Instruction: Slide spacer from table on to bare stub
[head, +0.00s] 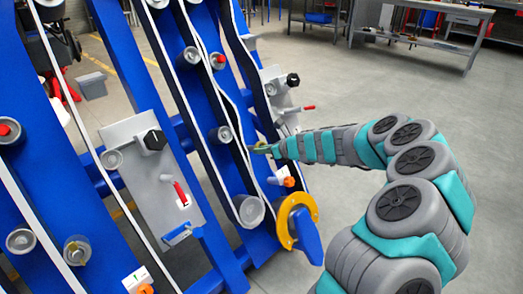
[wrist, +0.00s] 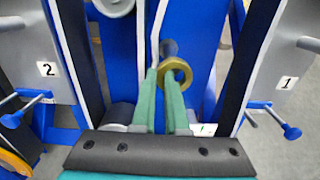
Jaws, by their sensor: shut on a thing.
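The spacer is a brass-yellow ring (wrist: 175,61), held at the tips of my gripper's green fingers (wrist: 164,78) in the wrist view. The ring is upright, with its hole facing the camera. A dark grey stub (wrist: 168,46) sticks out of the blue chassis just beyond and slightly above the ring. The ring looks apart from the stub, but the gap in depth is hard to judge. In the head view my gripper (head: 265,149) reaches from the right to the chassis. The spacer is tiny there, and the stub behind it is not clear.
White-edged belts run close on both sides of the stub. Grey plates marked 2 (wrist: 47,69) and 1 (wrist: 286,82) carry blue-handled pins. A yellow ring with a blue handle (head: 299,224) stands low beside my arm. Open floor lies right.

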